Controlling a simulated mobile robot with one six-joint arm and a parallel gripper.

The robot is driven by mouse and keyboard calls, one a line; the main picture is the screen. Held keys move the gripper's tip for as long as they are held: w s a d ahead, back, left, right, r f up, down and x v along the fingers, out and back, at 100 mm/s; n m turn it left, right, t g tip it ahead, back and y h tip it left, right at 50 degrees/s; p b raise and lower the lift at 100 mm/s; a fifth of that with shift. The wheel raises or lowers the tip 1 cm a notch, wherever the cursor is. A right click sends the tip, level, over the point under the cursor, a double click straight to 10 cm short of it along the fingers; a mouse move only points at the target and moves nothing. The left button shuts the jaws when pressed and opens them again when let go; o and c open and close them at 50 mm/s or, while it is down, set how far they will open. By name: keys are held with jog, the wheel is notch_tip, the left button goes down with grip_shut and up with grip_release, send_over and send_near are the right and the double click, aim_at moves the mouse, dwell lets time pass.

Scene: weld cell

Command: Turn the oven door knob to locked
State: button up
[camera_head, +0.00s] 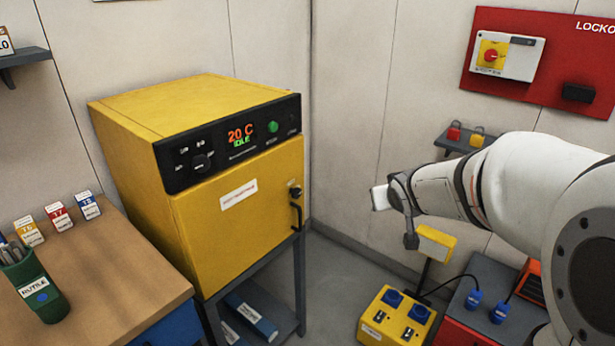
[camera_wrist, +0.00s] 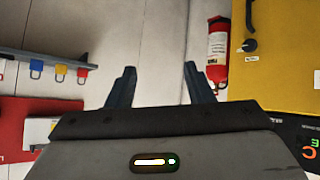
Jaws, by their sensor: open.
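The yellow oven (camera_head: 205,165) stands left of my arm in the head view, its door closed. The small door knob (camera_head: 295,191) is near the door's right edge, above the black door handle (camera_head: 297,213). In the wrist view the black knob (camera_wrist: 248,45) is at the upper right, on the yellow door above a small label. The knob's setting is too small to read. My gripper (camera_wrist: 160,68) is open and empty, its two dark fingers apart. It is clear of the knob, which lies to the right of the fingers in the wrist view.
A red fire extinguisher (camera_wrist: 217,52) shows between my fingers and the oven in the wrist view. A padlock shelf (camera_head: 472,139) and red lockout board (camera_head: 545,60) are on the right wall. A yellow box with blue sockets (camera_head: 397,315) stands low. A wooden bench (camera_head: 110,265) is left.

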jog(key=shift+o, duration=0.6)
jog(key=w+a+f+n+t+y+b, duration=0.1)
jog(key=w+a+f+y+b, duration=0.1)
jog(key=w, duration=0.4)
jog(key=w+a+f+n+t+y+b, duration=0.1)
jog(key=w+a+f+n+t+y, duration=0.1)
jog(key=w, duration=0.4)
jog(key=shift+w+a+f+y+b, duration=0.25)
jog(key=shift+a+f+y+b, duration=0.2)
jog(key=shift+a+f, duration=0.4)
jog(key=n+g+y+b, duration=0.2)
jog(key=n+y+b, duration=0.3)
jog(key=y, duration=0.5)
send_near(298, 195)
jog(key=p, duration=0.1)
jog(key=shift+n, duration=0.3)
jog(key=x, duration=0.8)
jog(key=shift+a, duration=0.1)
jog(key=c, duration=0.9)
jog(key=shift+c, duration=0.2)
